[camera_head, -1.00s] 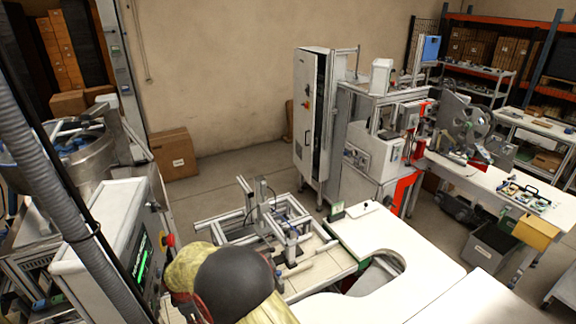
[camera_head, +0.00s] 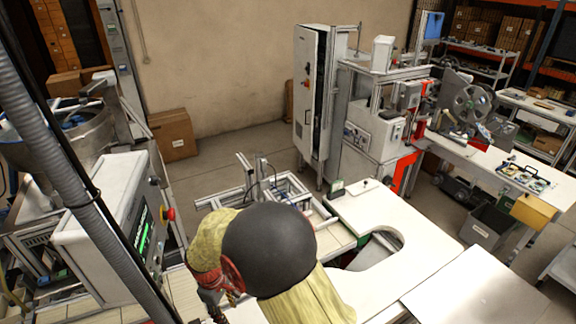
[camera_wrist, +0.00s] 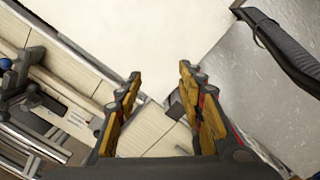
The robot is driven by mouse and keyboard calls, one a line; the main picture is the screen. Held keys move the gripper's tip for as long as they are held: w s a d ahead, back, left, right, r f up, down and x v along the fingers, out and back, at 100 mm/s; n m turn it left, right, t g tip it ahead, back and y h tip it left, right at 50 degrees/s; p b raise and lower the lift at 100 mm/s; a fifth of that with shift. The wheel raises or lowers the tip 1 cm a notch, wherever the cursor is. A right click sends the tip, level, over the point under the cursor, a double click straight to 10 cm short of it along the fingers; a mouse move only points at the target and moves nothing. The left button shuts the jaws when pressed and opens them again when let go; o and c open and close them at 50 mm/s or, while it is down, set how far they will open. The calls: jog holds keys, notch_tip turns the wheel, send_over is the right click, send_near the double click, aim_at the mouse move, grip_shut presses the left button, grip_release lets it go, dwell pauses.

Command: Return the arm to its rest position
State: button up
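My arm shows at the bottom centre of the head view, with a large dark round joint (camera_head: 268,250) and a yellowish cover around it. It hides part of the white bench (camera_head: 375,207) and the metal frame behind it. My gripper (camera_wrist: 160,74) shows in the wrist view with its two yellow-and-dark fingers apart. Nothing is held between them. A light tiled bench surface and a small dark grey block (camera_wrist: 175,106) show beyond the gap. My gripper is not clearly visible in the head view.
A control box with a green display (camera_head: 145,240) stands left of my arm. An aluminium frame (camera_head: 245,175) sits just behind it. A tall grey cabinet (camera_head: 310,100) and a machine with a reel (camera_head: 470,103) stand farther back.

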jog(key=s+d+r+m+b, duration=0.2)
jog(key=d+r+b, duration=0.1)
jog(key=d, duration=0.3)
jog(key=s+d+r+m+y+b, duration=0.1)
jog(key=s+d+r+m+b, duration=0.15)
jog(key=d, duration=0.35)
jog(key=s+d+r+m+b, duration=0.1)
jog(key=d+r+m+b, duration=0.2)
jog(key=d, duration=0.3)
jog(key=s+d+m+t+b, duration=0.2)
jog(key=s+d+m+b, duration=0.1)
jog(key=s+d+b, duration=0.3)
jog(key=s+d+f+m+t+b, duration=0.1)
jog(key=s+d+m+t+b, duration=0.2)
jog(key=s+d+b, duration=0.3)
jog(key=d+b, duration=0.4)
jog(key=d, duration=0.3)
jog(key=shift+d+t+b, duration=0.3)
jog(key=shift+d+b, duration=0.05)
jog(key=shift+d, duration=0.05)
jog(key=shift+m, duration=0.25)
